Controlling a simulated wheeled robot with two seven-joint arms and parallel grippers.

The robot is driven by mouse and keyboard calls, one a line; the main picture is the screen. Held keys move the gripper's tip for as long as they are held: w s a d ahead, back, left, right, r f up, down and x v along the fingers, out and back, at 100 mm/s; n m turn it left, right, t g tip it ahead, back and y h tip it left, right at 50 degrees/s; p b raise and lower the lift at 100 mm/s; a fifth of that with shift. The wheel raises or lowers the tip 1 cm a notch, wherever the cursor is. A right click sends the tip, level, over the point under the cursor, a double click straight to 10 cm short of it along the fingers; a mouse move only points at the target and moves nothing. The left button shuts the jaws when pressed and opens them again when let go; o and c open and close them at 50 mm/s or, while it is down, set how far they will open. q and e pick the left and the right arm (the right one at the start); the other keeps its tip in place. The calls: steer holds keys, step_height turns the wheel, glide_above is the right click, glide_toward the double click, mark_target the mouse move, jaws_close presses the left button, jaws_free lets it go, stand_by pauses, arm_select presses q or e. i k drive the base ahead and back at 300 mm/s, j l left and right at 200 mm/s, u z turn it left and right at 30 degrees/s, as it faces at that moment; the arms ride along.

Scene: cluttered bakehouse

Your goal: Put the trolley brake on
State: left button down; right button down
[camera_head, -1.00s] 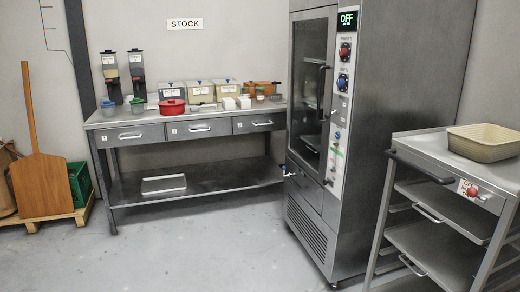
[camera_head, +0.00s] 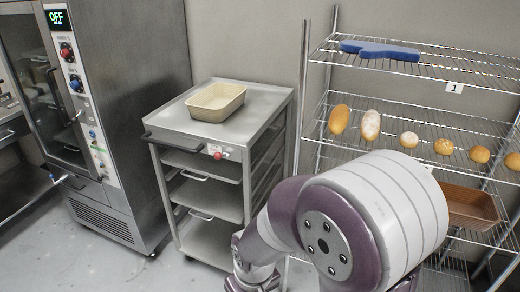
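The trolley (camera_head: 165,122) is a grey metal cart with several shelf trays, standing right of the oven. A small panel with a red knob (camera_head: 217,155) sits on its front edge, near the right corner; its lettering is too small to read. A dark handle bar (camera_head: 172,147) runs along the front edge left of the knob. A cream rectangular basket (camera_head: 216,113) rests on the trolley top. A purple and white part of my arm fills the lower right foreground, apart from the knob in the picture. Neither gripper's fingertips can be seen.
A steel oven (camera_head: 150,60) reading OFF stands left of the trolley. A wire rack (camera_head: 420,68) at right holds a blue item (camera_head: 380,50), several bread rolls (camera_head: 370,125) and a brown tin (camera_head: 468,206). Grey floor (camera_head: 165,272) is clear before the trolley.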

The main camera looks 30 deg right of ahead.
mark_target(218, 155)
steer(key=z, duration=0.75)
